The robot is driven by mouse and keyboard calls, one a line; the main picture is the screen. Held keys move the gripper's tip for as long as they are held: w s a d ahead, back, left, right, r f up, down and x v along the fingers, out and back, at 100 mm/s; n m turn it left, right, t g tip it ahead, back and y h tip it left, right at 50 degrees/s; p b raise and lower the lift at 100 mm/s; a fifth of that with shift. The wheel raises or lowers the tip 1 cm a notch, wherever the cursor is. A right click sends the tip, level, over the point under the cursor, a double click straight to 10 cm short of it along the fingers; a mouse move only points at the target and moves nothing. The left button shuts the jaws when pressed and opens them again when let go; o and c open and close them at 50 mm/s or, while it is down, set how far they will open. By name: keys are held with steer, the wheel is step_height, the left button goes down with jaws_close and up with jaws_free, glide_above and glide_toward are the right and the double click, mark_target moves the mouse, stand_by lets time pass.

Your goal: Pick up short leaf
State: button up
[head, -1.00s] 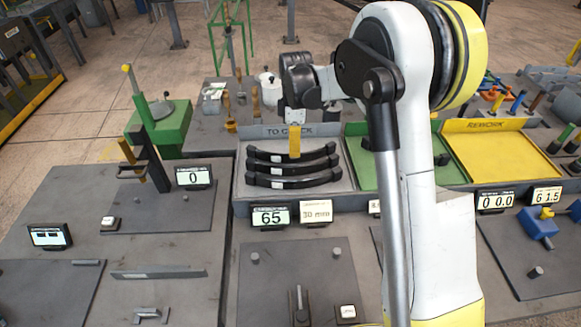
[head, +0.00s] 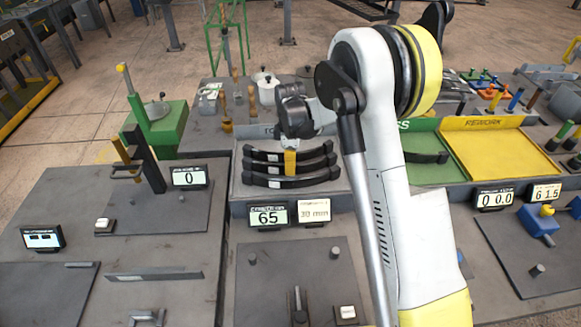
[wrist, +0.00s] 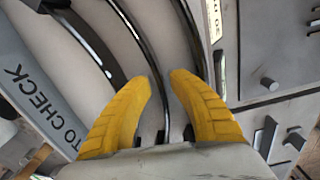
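Three black curved leaves lie one behind another in the grey tray (head: 234,190) marked TO CHECK: a back leaf (head: 265,156), a middle leaf (head: 262,169) and a front leaf (head: 290,182). I cannot tell surely which is the short one. My gripper (head: 290,172) points down among them. In the wrist view its yellow fingers (wrist: 164,75) are apart, with one dark leaf (wrist: 160,100) running between them, apparently the middle one. I see a gap on each side of this leaf. Another leaf (wrist: 193,35) passes beside the right finger.
A green tray (head: 425,172) holds another dark leaf (head: 427,157), partly behind my arm. A yellow REWORK tray (head: 490,155) lies to the right. Displays (head: 268,216) stand in front of the grey tray. Pots and tools stand behind.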

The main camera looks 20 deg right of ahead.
jaws_close()
steer(key=shift+r, duration=0.1)
